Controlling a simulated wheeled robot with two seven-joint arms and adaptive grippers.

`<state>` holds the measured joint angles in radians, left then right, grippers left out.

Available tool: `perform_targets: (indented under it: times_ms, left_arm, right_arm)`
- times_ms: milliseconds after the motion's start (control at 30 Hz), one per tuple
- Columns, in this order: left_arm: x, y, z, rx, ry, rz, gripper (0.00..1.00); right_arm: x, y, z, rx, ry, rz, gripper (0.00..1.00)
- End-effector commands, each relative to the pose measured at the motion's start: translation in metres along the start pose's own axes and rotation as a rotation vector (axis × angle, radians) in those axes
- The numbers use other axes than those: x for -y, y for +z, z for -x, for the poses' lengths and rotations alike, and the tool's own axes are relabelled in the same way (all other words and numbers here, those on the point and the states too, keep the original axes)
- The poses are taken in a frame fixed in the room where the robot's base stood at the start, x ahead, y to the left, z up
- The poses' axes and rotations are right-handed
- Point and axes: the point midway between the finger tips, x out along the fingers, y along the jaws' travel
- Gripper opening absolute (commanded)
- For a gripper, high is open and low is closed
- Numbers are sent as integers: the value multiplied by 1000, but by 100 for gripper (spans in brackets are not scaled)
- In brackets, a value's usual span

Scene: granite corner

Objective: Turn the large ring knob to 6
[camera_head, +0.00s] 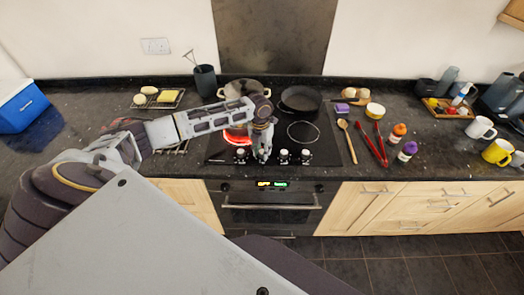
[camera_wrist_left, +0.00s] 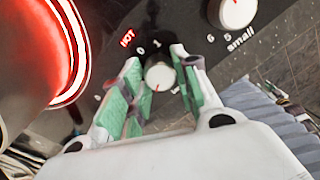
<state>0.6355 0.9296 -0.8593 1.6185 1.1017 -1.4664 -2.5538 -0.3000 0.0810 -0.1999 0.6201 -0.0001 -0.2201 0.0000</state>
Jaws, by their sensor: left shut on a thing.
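My left gripper (camera_head: 262,155) reaches down to the row of knobs at the front edge of the black hob. In the left wrist view its green-padded fingers (camera_wrist_left: 160,88) are shut on a pale knob (camera_wrist_left: 159,75), one on each side. The digits 0 and 1 and a lit red HOT mark show beside this knob; its name label and other digits are hidden. A small red line shows on its face. Another knob (camera_wrist_left: 236,12), marked "small" with 5 and 6 showing, is to its right. My right gripper is not in view.
A hob ring (camera_head: 237,136) glows red at the left, close to my gripper. A pot (camera_head: 245,90) and a black pan (camera_head: 300,100) stand at the back. More knobs (camera_head: 284,156) are just right of my gripper. A wooden spoon (camera_head: 347,140) and red tongs (camera_head: 376,145) lie further right.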

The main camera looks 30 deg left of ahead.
Motion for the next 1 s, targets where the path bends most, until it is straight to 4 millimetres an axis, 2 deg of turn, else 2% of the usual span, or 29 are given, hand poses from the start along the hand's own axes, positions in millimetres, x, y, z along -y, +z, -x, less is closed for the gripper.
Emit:
perform_targets:
  times_ms: [300,333,467,833,1000]
  left_arm:
    - [0,1,2,3,0,0,7]
    - [0,1,2,3,0,0,34]
    - [0,1,1,2,0,1,51]
    - [0,0,1,1,0,0,52]
    - [0,0,8,1,0,0,52]
  right_arm:
    - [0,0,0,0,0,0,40]
    - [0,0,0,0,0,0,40]
    - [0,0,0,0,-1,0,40]
    - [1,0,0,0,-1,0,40]
    - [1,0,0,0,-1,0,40]
